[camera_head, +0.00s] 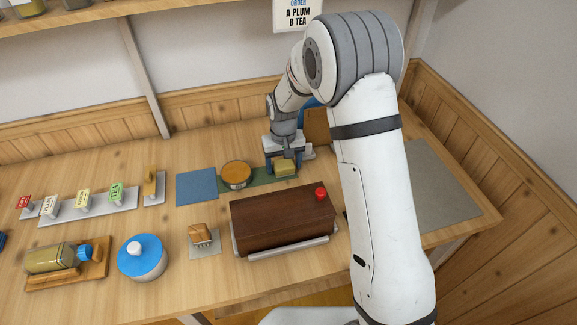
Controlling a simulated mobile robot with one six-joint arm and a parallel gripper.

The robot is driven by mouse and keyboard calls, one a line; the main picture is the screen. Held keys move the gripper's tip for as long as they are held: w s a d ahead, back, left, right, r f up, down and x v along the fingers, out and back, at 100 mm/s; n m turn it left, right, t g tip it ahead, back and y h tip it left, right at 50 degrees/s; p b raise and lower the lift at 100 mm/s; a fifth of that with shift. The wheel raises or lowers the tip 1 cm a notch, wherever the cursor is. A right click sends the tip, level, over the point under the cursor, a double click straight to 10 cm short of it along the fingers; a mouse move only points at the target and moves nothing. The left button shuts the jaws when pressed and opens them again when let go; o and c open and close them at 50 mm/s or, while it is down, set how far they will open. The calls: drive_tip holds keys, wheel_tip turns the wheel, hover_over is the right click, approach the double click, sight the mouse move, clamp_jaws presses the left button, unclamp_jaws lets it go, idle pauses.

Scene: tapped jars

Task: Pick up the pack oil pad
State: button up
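A small yellow block (285,169) sits at the right end of a dark green mat (260,178) near the back of the table; it is the likeliest oil pad, but no label shows. My gripper (284,158) points down right at the block, its fingers at or just above the block's top and far side. The fingers are small and partly hidden, so I cannot tell whether they are apart or closed on it. The block looks level and resting on the mat.
A blue mat (197,187) lies further left. A brown wooden box (280,220) with a red knob stands in front.

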sight(284, 162)
drive_tip(key=c, duration=0.8)
wheel_tip(284, 162, up, 10)
drive_tip(key=shift+r, duration=0.1)
drive_tip(key=o, duration=0.4)
drive_tip(key=c, duration=0.3)
